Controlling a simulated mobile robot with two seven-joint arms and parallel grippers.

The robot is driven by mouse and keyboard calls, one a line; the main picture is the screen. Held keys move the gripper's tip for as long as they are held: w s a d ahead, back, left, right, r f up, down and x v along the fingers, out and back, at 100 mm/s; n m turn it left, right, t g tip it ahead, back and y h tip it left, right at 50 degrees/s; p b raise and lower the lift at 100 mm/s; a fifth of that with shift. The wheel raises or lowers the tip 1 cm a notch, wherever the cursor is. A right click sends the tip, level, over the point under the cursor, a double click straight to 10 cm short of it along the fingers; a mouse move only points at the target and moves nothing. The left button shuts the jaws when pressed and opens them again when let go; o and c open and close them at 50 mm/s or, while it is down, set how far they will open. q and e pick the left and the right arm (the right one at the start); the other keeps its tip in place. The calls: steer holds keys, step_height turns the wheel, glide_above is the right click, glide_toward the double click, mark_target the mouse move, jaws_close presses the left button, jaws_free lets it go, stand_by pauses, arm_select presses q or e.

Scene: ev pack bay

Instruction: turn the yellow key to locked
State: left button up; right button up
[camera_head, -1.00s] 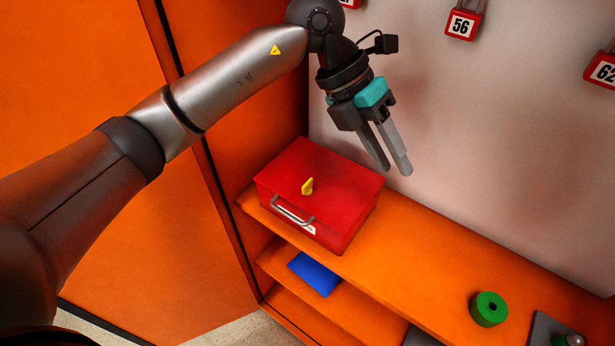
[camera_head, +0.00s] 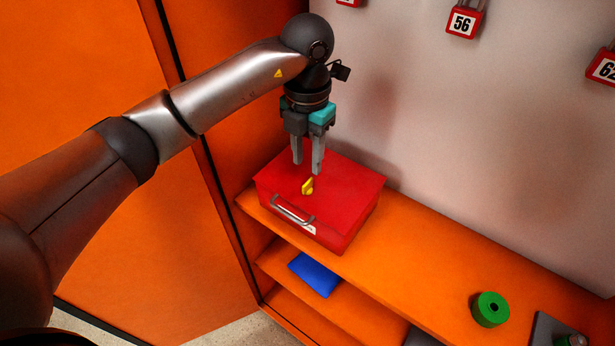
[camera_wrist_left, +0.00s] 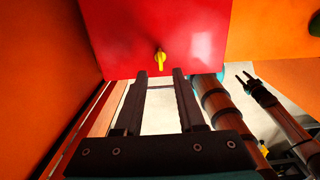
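The yellow key (camera_head: 308,186) stands up from the top of a red box (camera_head: 340,192) with a grey handle on its front. It also shows in the left wrist view (camera_wrist_left: 160,60). My left gripper (camera_head: 307,168) points down just above the box lid, close to the key. Its fingers are apart and empty; in the left wrist view the key appears just beyond the gap between the fingertips (camera_wrist_left: 160,73). I cannot read any lock markings. My right gripper (camera_wrist_left: 245,79) shows small in the left wrist view, its fingers apart and empty.
The box stands on an orange shelf (camera_head: 425,260) against a pale wall. A blue item (camera_head: 314,274) lies on the lower shelf. A green roll (camera_head: 490,309) sits to the right. Red numbered padlocks (camera_head: 463,22) hang on the wall. An orange panel stands left of the box.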

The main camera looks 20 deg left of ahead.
mark_target(308, 182)
arm_select(q)
step_height(308, 182, down, 6)
steer(key=shift+f, duration=0.1)
stand_by(0.4)
jaws_close()
stand_by(0.4)
